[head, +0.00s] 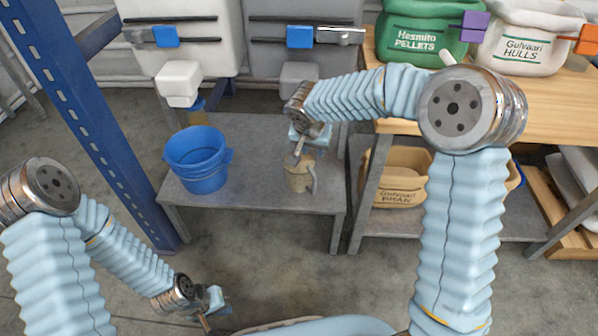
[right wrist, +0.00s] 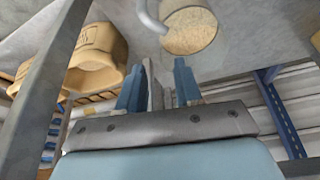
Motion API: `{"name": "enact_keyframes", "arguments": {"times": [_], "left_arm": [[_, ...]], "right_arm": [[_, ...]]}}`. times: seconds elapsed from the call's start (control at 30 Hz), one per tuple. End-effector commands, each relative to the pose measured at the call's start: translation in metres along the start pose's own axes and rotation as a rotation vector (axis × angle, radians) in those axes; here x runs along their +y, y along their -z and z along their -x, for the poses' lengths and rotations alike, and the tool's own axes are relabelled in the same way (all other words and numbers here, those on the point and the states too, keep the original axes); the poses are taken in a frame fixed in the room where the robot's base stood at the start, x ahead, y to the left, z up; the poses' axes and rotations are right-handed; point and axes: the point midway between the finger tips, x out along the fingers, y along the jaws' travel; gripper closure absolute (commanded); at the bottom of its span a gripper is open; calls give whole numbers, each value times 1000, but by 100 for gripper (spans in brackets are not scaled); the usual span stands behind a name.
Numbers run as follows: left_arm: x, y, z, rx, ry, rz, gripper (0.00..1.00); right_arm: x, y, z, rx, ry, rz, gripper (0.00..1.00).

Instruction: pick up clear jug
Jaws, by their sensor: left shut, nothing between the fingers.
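The clear jug (head: 299,178) stands upright on the low grey bench, with tan grain inside and a pale handle on its right side. In the right wrist view the jug (right wrist: 190,32) shows as a round of grain, its curved handle toward the left. My right gripper (head: 299,148) is just above and behind the jug's rim in the head view, partly overlapping it. In the wrist view its two blue fingers (right wrist: 160,82) are apart, and the jug is beyond their tips, not between them. My left gripper (head: 208,318) is shut and empty, low at the lower left.
A blue bucket (head: 197,160) stands left of the jug on the grey bench (head: 255,198). Hopper spouts (head: 178,82) hang above and behind. A tan bran tub (head: 402,180) sits on a low shelf to the right, below a wooden table (head: 550,110) with sacks.

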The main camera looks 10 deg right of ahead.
Motion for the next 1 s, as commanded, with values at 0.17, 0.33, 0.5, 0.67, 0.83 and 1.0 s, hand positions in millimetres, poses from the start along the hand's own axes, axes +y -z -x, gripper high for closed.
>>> {"name": "enact_keyframes", "arguments": {"times": [0.17,0.33,0.5,0.67,0.83,1.0], "left_arm": [[0,0,-1,0,-1,0,100],[0,0,0,0,-1,0,100],[0,0,0,1,0,0,100],[0,0,0,0,0,0,100],[0,0,0,0,0,0,100],[0,0,0,0,0,0,100]], "right_arm": [[0,0,-23,-1,0,-1,65],[0,3,-40,-3,-1,-1,65],[-1,5,-68,-3,0,0,65],[-1,5,-77,-2,1,0,65],[-1,5,-77,-1,1,0,65],[-1,5,-77,-1,1,0,91]]}}
